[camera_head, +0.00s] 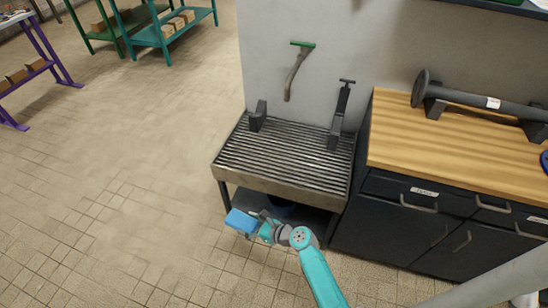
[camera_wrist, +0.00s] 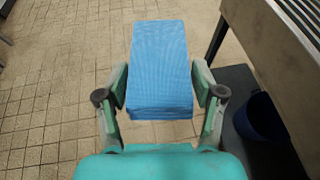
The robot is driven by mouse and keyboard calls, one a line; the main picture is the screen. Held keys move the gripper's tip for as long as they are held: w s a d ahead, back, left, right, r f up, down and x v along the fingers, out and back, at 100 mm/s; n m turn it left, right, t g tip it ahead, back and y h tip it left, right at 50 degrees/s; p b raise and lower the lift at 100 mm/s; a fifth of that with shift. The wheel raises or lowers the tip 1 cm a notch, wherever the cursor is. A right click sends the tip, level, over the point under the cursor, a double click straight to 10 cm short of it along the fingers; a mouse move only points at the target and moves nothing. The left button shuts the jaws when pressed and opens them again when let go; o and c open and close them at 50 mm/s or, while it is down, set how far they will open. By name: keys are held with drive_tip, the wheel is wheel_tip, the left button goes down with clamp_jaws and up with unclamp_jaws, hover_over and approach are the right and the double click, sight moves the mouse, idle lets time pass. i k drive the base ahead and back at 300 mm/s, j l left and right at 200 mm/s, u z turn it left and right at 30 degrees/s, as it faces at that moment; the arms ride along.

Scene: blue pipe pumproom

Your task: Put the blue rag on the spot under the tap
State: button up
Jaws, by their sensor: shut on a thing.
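The blue rag (camera_head: 241,221) is a folded block held between the fingers of my gripper (camera_head: 254,227), in front of the slatted metal stand, low near its front left leg. In the wrist view the rag (camera_wrist: 160,65) sits between both fingers of my gripper (camera_wrist: 160,97), with tiled floor beneath it. The tap (camera_head: 300,68) has a green handle and a downward spout on the wall. The slatted grate (camera_head: 285,155) lies below the tap. No separate mark for the spot shows on it.
Two dark brackets (camera_head: 258,116) stand on the grate, the right one (camera_head: 337,133) holding a bar-like tool. A blue bucket (camera_head: 281,207) is under the stand. A wood-topped cabinet (camera_head: 450,150) with a pipe stands to the right. Floor at the left is clear.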

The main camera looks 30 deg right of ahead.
sight(283, 160)
drive_tip(key=i+j, duration=0.3)
drive_tip(key=j, duration=0.15)
drive_tip(key=i+j+z, duration=0.55)
drive_tip(key=i+j, duration=0.15)
